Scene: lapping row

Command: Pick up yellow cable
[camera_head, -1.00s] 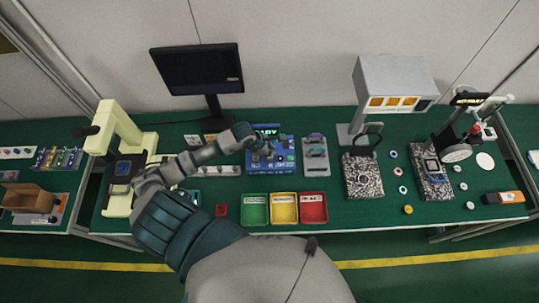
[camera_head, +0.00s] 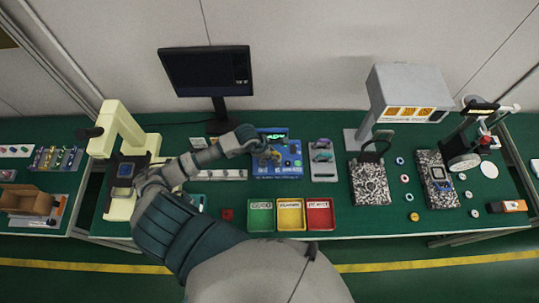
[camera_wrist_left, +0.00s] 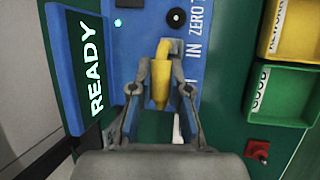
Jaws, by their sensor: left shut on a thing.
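The yellow cable (camera_wrist_left: 161,75) shows in the left wrist view as a short, thick yellow plug-like piece with a grey end at the top. My left gripper (camera_wrist_left: 160,95) has its two fingers on either side of it and is shut on it, over the blue tester board. In the head view my left gripper (camera_head: 266,157) is above the blue board (camera_head: 291,160), and the cable there is too small to make out clearly. The board has a READY display (camera_wrist_left: 93,60). My right gripper shows in neither view.
Green, yellow and red bins (camera_head: 320,226) stand in front of the board. A grey fixture (camera_head: 323,172) is to its right, a dark monitor (camera_head: 207,72) behind it, a cream press (camera_head: 122,125) to the left. A red button (camera_wrist_left: 257,149) is near the bins.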

